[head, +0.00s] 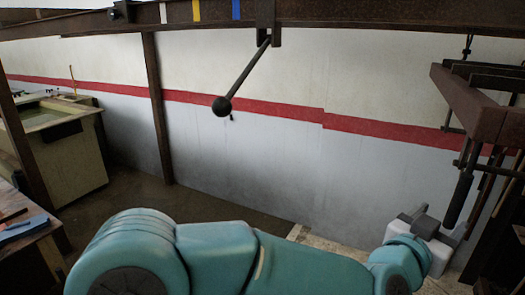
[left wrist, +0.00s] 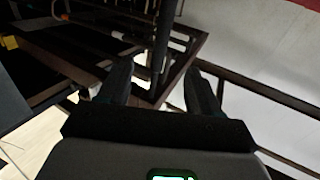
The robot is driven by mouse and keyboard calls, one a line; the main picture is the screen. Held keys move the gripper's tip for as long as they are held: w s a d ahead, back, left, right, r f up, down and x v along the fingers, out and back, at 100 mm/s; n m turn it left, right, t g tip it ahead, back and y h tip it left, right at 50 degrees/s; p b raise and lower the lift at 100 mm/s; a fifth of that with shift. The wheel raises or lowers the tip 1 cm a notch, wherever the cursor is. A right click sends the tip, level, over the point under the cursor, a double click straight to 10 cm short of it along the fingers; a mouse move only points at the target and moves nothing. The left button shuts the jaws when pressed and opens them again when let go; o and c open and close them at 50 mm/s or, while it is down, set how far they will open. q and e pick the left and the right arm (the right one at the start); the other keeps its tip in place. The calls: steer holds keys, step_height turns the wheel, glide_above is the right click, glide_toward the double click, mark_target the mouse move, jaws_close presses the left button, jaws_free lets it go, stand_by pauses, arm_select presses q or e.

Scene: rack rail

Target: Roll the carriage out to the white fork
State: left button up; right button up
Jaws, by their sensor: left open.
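My left gripper (head: 440,222) is at the lower right of the head view, close to a hanging rod with a thick black grip (head: 458,200). In the left wrist view its two fingers (left wrist: 158,72) are apart, and a dark upright rod (left wrist: 161,40) shows between and beyond them; I cannot tell whether they touch it. A dark bracket (head: 266,18) sits on the overhead rail (head: 340,22), with a ball-ended lever (head: 246,75) slanting down-left from it. The rail bears a white band (head: 163,12). I cannot tell which part is the carriage, nor make out a fork shape.
Yellow (head: 196,10) and blue (head: 236,9) bands also mark the rail. A brown beam frame (head: 465,105) with hanging rods stands at the right. A brown post (head: 157,110), a pale tub (head: 60,150) and a bench (head: 30,235) are at the left. The middle floor looks clear.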

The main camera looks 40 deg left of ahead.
mark_target(457, 200)
arm_select(q)
steer(key=w, duration=0.2)
steer(key=w+d+p, duration=0.1)
steer(key=w, duration=0.2)
steer(key=w+p, duration=0.1)
steer(key=w, duration=0.2)
steer(key=shift+w+d+r, duration=0.1)
steer(key=shift+w+d, duration=0.05)
steer(key=shift+w, duration=0.05)
steer(key=shift+w+f, duration=0.2)
steer(key=shift+w, duration=0.25)
steer(key=shift+w+d+r+p, duration=0.1)
steer(key=shift+w+r+p, duration=0.05)
steer(key=shift+w+p, duration=0.35)
steer(key=shift+w+d, duration=0.1)
steer(key=shift+w, duration=0.65)
steer(key=shift+s, duration=0.1)
jaws_close()
